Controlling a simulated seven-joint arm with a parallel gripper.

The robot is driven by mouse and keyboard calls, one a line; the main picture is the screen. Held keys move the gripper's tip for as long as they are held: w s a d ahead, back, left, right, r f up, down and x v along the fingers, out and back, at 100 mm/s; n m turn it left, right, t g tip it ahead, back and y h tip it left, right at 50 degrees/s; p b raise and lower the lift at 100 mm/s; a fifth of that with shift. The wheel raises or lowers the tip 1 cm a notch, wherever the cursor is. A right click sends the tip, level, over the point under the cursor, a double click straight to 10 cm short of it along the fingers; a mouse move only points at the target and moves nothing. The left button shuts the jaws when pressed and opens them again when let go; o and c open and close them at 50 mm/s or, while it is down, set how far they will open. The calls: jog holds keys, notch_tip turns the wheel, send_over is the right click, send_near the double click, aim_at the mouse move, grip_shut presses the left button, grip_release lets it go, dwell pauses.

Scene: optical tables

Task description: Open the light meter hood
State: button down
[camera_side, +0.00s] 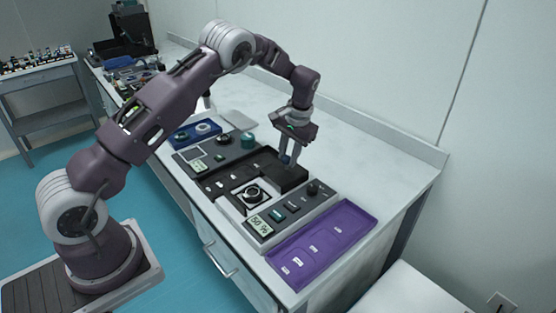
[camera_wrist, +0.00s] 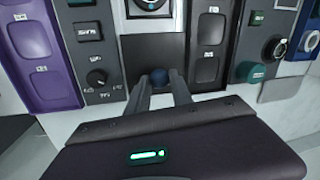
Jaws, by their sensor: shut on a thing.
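The light meter is a grey unit with a "50 %" display (camera_side: 260,225). Its round black-ringed sensor (camera_side: 253,194) shows uncovered in a white square frame. The black hood (camera_side: 292,181) is behind the sensor, on the side towards the wall; in the wrist view it is a dark panel (camera_wrist: 152,47) below the white frame. A dark blue ball knob (camera_wrist: 159,76) is at the hood's edge. My gripper (camera_side: 287,162) points down at the hood. In the wrist view its fingers (camera_wrist: 160,84) are shut on the knob, one on each side.
A purple tray (camera_side: 322,246) with labelled compartments lies right of the meter. A black tray (camera_side: 213,183) and another grey instrument (camera_side: 195,155) are to its left, with a blue tray (camera_side: 196,131) beyond. The white bench top behind, towards the wall, is clear.

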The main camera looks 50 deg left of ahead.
jog(key=shift+w, duration=0.25)
jog(key=c, duration=1.1)
grip_release()
jog(key=shift+c, duration=0.2)
notch_tip(320, 180, up, 7)
jog(key=d, duration=0.1)
jog(key=shift+d, duration=0.15)
jog(key=shift+w, duration=0.1)
notch_tip(320, 180, up, 12)
jog(key=t+h, duration=0.1)
jog(key=t, duration=0.1)
send_over(293, 170)
jog(key=s+d, duration=0.4)
jog(key=s, duration=0.2)
jog(key=s+d+r+t, duration=0.2)
jog(key=s+d+r, duration=0.2)
jog(key=s+r, duration=0.5)
jog(key=s+d+f+m+t, duration=0.1)
jog(key=s+d+f, duration=0.1)
jog(key=s, duration=0.8)
jog(key=s+d+f+m+t+h, duration=0.1)
jog(key=s+d+f, duration=0.1)
jog(key=s, duration=0.9)
jog(key=shift+s+d+f, duration=0.25)
